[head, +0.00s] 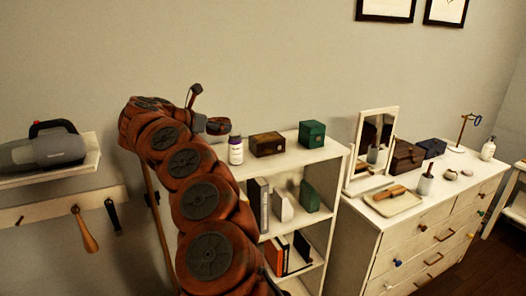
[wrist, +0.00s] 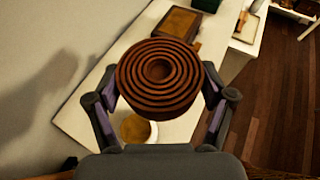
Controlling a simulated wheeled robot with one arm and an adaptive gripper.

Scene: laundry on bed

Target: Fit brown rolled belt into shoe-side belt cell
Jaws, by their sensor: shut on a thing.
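The brown rolled belt (wrist: 158,75) is a coil of concentric rings in the wrist view. My gripper (wrist: 160,88) is shut on it, with one finger at each side. In the head view the belt (head: 219,126) is small, at the tip of my gripper (head: 206,116), held above the left end of the white shelf unit's top (head: 285,154). I cannot make out the shoe-side belt cell or any shoes in either view.
Books fill parts below. A dresser (head: 415,235) with a mirror (head: 372,145) and tray (head: 393,201) stands right. A wall shelf (head: 50,172) holds a handheld vacuum.

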